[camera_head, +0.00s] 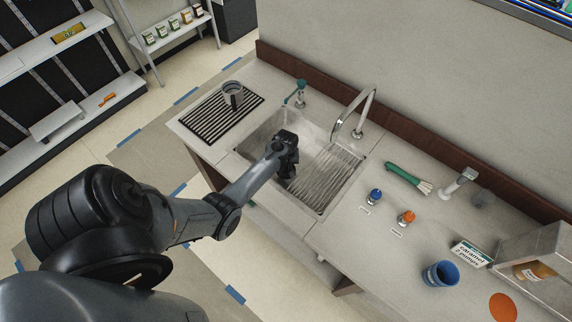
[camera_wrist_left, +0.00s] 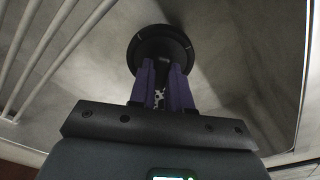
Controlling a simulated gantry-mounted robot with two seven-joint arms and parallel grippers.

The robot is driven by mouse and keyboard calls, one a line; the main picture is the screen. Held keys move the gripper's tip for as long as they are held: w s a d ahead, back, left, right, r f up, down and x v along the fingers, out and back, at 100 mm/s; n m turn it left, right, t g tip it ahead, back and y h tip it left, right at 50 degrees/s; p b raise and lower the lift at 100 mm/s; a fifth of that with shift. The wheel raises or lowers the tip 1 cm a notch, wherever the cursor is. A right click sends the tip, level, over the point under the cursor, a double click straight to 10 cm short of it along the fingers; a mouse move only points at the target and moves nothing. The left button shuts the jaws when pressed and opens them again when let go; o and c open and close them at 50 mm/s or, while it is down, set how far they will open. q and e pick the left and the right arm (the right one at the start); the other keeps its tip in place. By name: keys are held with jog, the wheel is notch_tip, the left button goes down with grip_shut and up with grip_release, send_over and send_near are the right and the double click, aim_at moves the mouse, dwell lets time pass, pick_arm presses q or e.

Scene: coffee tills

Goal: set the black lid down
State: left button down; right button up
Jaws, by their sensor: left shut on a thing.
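The black lid (camera_wrist_left: 160,42) is round and dark and shows at the top middle of the left wrist view. The purple fingertips of my left gripper (camera_wrist_left: 163,85) are shut on it at its near side. In the head view my left gripper (camera_head: 287,168) points down into the metal sink (camera_head: 262,130), left of the slatted rack. The lid cannot be made out there, hidden by the gripper and arm. Whether the lid touches the sink floor I cannot tell. My right gripper is not in view.
A slatted rack (camera_head: 328,178) covers the sink's right part, and a tap (camera_head: 360,112) stands behind it. A grey mug (camera_head: 233,95) stands on the dark drain mat (camera_head: 208,118) at left. A green brush (camera_head: 402,176) and a blue cup (camera_head: 440,274) are at right.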

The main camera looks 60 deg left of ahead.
pick_arm(q)
jog(key=shift+f+b, duration=1.05)
jog(key=shift+f, duration=0.6)
jog(key=shift+r, duration=0.1)
jog(key=c, duration=0.7)
grip_release()
jog(key=shift+r, duration=0.1)
notch_tip(320, 180, up, 8)
jog(key=p, duration=0.8)
jog(key=shift+p, duration=0.35)
